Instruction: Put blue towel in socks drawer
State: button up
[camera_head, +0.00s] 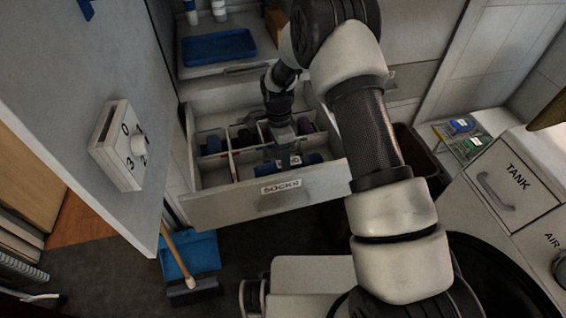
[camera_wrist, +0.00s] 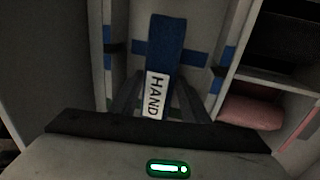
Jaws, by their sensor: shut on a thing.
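The socks drawer (camera_head: 230,206) is pulled open, with a white "SOCKS" label on its front. My gripper (camera_head: 286,158) reaches down into its front compartment. The blue towel (camera_head: 311,158) shows beside the fingers, low behind the drawer front. In the wrist view the towel (camera_wrist: 165,42) is a blue band with a white "HAND" label, running between the dark fingers of my gripper (camera_wrist: 157,100). My gripper is shut on it. The fingers hide part of the towel, and I cannot tell whether it touches the drawer floor.
White dividers split the drawer, with dark rolled items in the rear compartments. A pink item (camera_wrist: 250,111) lies in a side compartment. A blue tray (camera_head: 219,47) sits above. An open door with a dial (camera_head: 122,146) stands left. A blue dustpan (camera_head: 193,254) is on the floor.

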jog(key=o, duration=1.2)
jog(key=shift+f, duration=0.1)
jog(key=shift+s, duration=0.1)
jog(key=d+p+v, duration=0.1)
jog(key=p+v, duration=0.1)
jog(key=v, duration=1)
notch_tip(320, 180, up, 13)
jog(key=n+t, duration=0.2)
jog(key=n, duration=0.1)
send_over(295, 161)
jog(key=s+d+r+n+t+y, duration=0.1)
jog(key=s+d+r+n+t, duration=0.1)
jog(key=s+d+r+n, duration=0.35)
jog(key=s+d+r+n+t, duration=0.1)
jog(key=s+d+r+n, duration=0.1)
jog(key=s+r, duration=0.65)
jog(key=s+d+n+t, duration=0.1)
jog(key=s, duration=0.2)
jog(key=s+d+n+t, duration=0.1)
jog(key=s+n, duration=0.1)
jog(key=s, duration=0.1)
jog(key=s+d+r+n+t, duration=0.1)
jog(key=s, duration=0.2)
jog(key=shift+s+d, duration=0.15)
jog(key=shift+s, duration=0.05)
